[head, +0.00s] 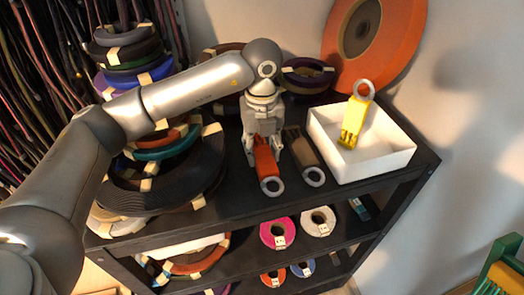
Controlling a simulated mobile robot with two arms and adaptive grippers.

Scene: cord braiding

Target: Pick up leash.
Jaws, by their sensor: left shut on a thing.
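My left arm reaches in from the left, with its gripper (264,146) pointing down at the black shelf top. The gripper is shut on an orange-red folded leash (268,166) with a metal ring at its near end. The leash is at or just above the shelf top; I cannot tell if it touches. A grey-brown leash (302,152) with a similar ring lies just to its right. A yellow leash (354,121) with a ring leans in the white tray (377,166). My right gripper is out of view.
Stacked cord coils (165,170) crowd the left of the black shelf (230,208). A large orange disc (375,40) leans on the wall behind the tray. Lower shelves hold small rolls, one pink (267,236). The shelf top's front strip is clear.

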